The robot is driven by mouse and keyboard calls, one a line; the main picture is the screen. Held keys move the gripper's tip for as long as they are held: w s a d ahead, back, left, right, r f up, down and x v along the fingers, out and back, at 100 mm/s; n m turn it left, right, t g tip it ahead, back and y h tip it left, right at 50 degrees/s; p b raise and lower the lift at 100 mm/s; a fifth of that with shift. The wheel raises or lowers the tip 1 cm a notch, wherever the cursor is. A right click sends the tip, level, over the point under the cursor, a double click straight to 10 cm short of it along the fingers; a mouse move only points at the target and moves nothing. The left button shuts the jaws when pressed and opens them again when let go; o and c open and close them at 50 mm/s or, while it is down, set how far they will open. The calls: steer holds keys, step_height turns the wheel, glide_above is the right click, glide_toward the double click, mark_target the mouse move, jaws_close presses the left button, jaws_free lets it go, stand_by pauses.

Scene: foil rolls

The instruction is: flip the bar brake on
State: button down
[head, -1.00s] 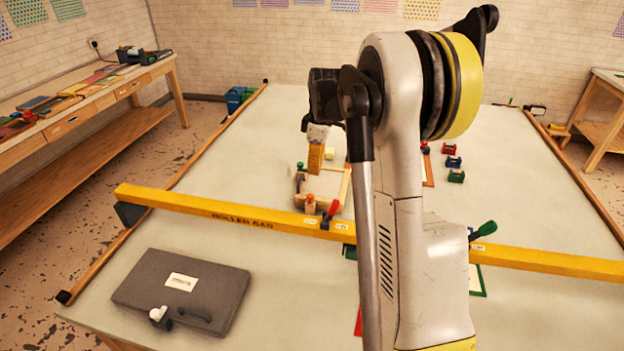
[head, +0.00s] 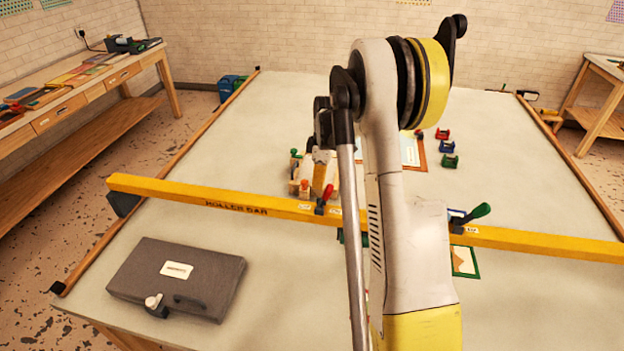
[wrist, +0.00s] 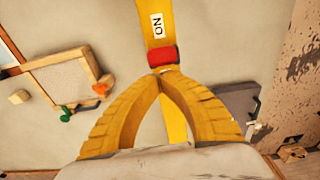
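The yellow roller bar (head: 250,203) spans the table from left to right. A lever with a red handle (head: 327,191) stands on it on a black mount, leaning slightly right. In the wrist view the red handle (wrist: 163,55) is just beyond my fingertips, beside a white "ON" label (wrist: 157,25) on the bar. My gripper (head: 320,165) is just behind and above the lever in the head view. In the wrist view my gripper's (wrist: 160,72) yellow fingertips meet, with nothing visible between them. Whether they touch the handle I cannot tell.
A green-handled lever (head: 478,212) is farther right on the bar. A wooden frame with green and orange knobs (wrist: 70,78) lies behind the bar. A grey case (head: 180,278) lies front left. Small red, blue and green items (head: 446,147) sit back right.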

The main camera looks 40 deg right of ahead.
stand_by(0.3)
steer(key=shift+s+d+f+t+y+b, duration=0.2)
steer(key=shift+s+d+t+y+b, duration=0.2)
steer(key=shift+b, duration=0.25)
steer(key=shift+s+d+r, duration=0.15)
steer(key=shift+s+d, duration=0.15)
steer(key=shift+s, duration=0.15)
steer(key=shift+w+a, duration=0.1)
steer(key=shift+w, duration=0.05)
